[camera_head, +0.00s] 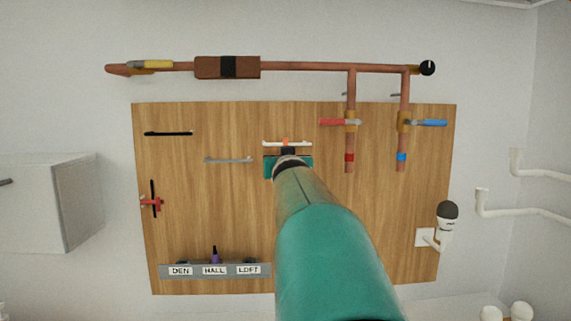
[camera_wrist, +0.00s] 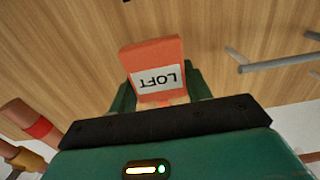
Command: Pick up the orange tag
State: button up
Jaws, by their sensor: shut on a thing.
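The orange tag (camera_wrist: 152,54) is between the green fingers of my gripper (camera_wrist: 160,88) in the wrist view. Its white label reads LOFT and appears upside down. My gripper is shut on the tag, and its upper part stands out past the fingers. In the head view, my gripper (camera_head: 288,160) is in front of the wooden board, and only a small bit of the orange tag (camera_head: 285,141) shows, in line with a white bar (camera_head: 302,144). I cannot tell whether the tag touches the bar or the board.
A grey bar (camera_head: 229,160) and a black bar (camera_head: 168,133) are on the wooden board (camera_head: 200,225). Copper pipes with a red handle (camera_head: 333,122) and a blue handle (camera_head: 431,123) are at upper right. A grey strip (camera_head: 215,278) labelled DEN, HALL, LOFT is at lower left.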

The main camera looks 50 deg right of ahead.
jog(key=shift+r, duration=0.5)
jog(key=s+d, duration=0.3)
jog(key=s, duration=1.4)
jog(key=shift+s, duration=0.35)
